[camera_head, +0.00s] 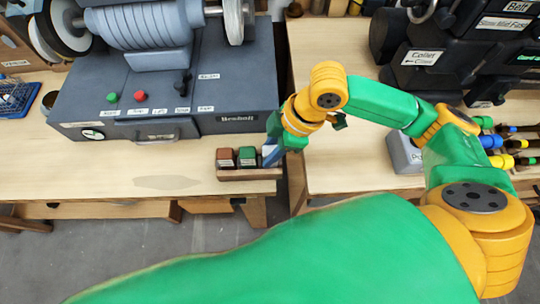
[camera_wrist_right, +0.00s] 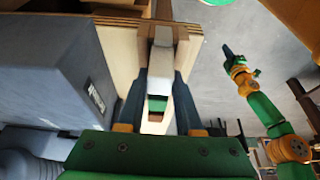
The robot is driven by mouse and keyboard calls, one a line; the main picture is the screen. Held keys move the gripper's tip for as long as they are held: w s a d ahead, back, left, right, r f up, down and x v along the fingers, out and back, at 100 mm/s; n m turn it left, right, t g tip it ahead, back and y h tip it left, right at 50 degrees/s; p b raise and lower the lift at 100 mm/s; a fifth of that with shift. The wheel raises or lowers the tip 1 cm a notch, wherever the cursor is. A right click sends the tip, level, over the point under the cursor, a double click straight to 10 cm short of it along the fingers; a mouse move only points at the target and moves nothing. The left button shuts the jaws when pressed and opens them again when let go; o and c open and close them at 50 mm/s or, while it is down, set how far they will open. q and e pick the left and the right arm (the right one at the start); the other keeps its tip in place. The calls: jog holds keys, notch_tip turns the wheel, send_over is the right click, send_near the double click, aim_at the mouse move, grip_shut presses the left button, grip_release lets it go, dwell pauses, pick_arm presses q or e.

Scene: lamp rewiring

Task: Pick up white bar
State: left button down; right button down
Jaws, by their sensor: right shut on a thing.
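My right gripper (camera_head: 270,152) is at the right end of a small wooden rack (camera_head: 240,175) at the table's front edge. In the right wrist view its two dark blue fingers (camera_wrist_right: 160,95) are shut on a white bar (camera_wrist_right: 160,60), one on each side. In the head view the bar is mostly hidden by the fingers. A green block (camera_head: 246,157) and a brown-red block (camera_head: 226,158) stand in the rack to the left. My left gripper (camera_wrist_right: 229,52) shows small in the wrist view, away from the rack; its opening is unclear.
A grey-blue machine (camera_head: 165,90) with buttons and labels stands on the left bench (camera_head: 100,170). A gap separates it from the right bench (camera_head: 330,180), which carries a black machine (camera_head: 455,50) and a grey box (camera_head: 403,153). The left bench's front strip is mostly clear.

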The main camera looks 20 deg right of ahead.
jog(key=shift+r, duration=0.1)
dwell(0.4)
jog(key=shift+r, duration=0.2)
notch_tip(320, 180, up, 3)
jog(key=shift+a, duration=0.1)
jog(key=s+a+r+b, duration=0.5)
jog(key=s+r, duration=0.4)
jog(key=s, duration=0.3)
jog(key=shift+s+a+r, duration=0.25)
jog(key=shift+s+a, duration=0.1)
jog(key=shift+a, duration=0.1)
jog(key=shift+w, duration=0.1)
